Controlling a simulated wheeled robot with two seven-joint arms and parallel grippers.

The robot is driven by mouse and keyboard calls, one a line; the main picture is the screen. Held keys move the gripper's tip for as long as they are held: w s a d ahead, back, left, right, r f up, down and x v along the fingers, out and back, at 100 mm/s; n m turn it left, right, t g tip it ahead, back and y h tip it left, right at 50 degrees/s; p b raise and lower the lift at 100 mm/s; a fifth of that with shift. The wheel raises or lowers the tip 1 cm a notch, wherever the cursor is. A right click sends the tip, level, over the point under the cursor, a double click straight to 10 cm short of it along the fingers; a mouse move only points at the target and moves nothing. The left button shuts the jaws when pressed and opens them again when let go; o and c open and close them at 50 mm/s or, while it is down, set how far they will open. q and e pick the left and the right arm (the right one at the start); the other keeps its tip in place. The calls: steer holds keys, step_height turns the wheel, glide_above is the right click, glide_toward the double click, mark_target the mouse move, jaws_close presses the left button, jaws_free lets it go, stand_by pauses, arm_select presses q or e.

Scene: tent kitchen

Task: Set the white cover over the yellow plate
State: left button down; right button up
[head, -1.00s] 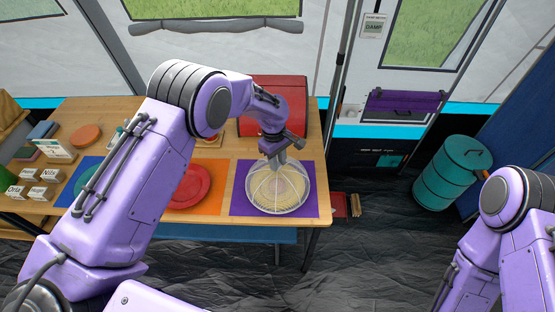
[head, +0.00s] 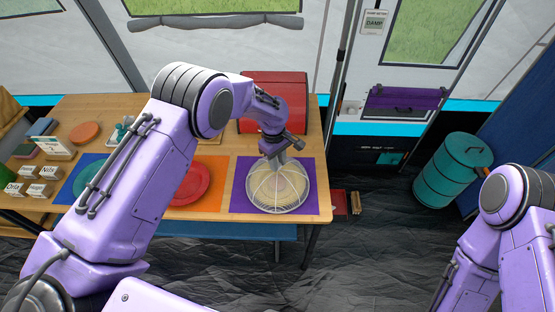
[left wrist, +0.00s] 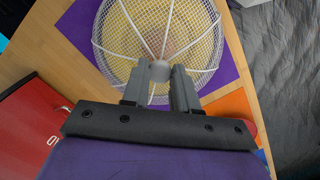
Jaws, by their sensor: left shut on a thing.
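The white cover (head: 296,203) is a mesh dome with white ribs, over the purple mat. The yellow plate (head: 280,186) shows through its mesh, under it; it also shows in the left wrist view (left wrist: 130,18). In both views the cover surrounds most of the plate's outline. I cannot tell whether its rim touches the mat. My left gripper (head: 275,162) is above the cover, shut on its grey knob (left wrist: 160,70) at the top. My right gripper is out of view; only part of my right arm shows at the right.
A purple mat (head: 238,204) lies under the plate. A red plate (head: 192,184) is on an orange mat to the left. A red box (head: 290,90) stands behind the cover. A teal barrel (head: 447,175) stands on the floor at right.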

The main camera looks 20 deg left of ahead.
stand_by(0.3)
arm_select(q)
steer(key=c, duration=0.8)
jaws_free()
steer(key=r, duration=0.3)
steer(key=r+b, duration=0.1)
steer(key=r, duration=0.3)
steer(key=a+r+b, duration=0.1)
steer(key=r, duration=0.2)
steer(key=shift+w+r, duration=0.2)
steer(key=shift+w, duration=0.1)
steer(key=shift+a+f, duration=0.1)
